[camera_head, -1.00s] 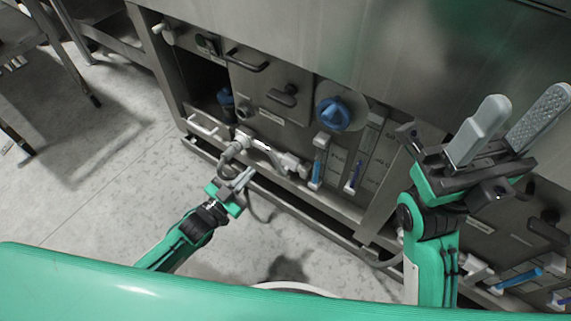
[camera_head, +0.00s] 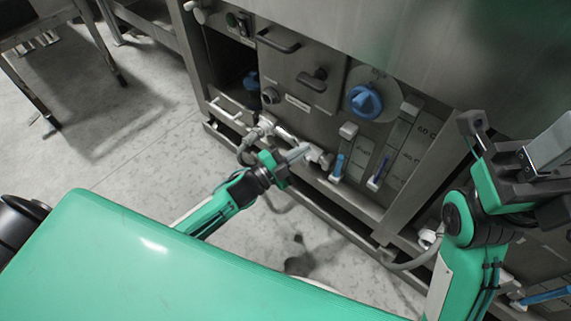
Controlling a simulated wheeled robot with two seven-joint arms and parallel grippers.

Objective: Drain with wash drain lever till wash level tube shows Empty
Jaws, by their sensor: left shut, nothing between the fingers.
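The washer's lower front holds a pipe and valve fitting with a pale lever-like part (camera_head: 287,135) low down. I cannot tell for sure that it is the wash drain lever. My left gripper (camera_head: 300,152) is shut and empty, its tips just in front of the fitting's right end; contact is unclear. Two level tubes with blue in them stand right of it, one (camera_head: 339,166) nearer and one (camera_head: 379,171) further right. I cannot read which is the wash tube. My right gripper (camera_head: 552,145) is raised at the right edge, one finger cut off.
A blue round knob (camera_head: 364,101) sits on the panel above the tubes. A door with a black handle (camera_head: 313,80) is to its left. A grey hose (camera_head: 245,148) hangs by the valve. A metal table (camera_head: 40,30) stands at the far left, with open floor before it.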

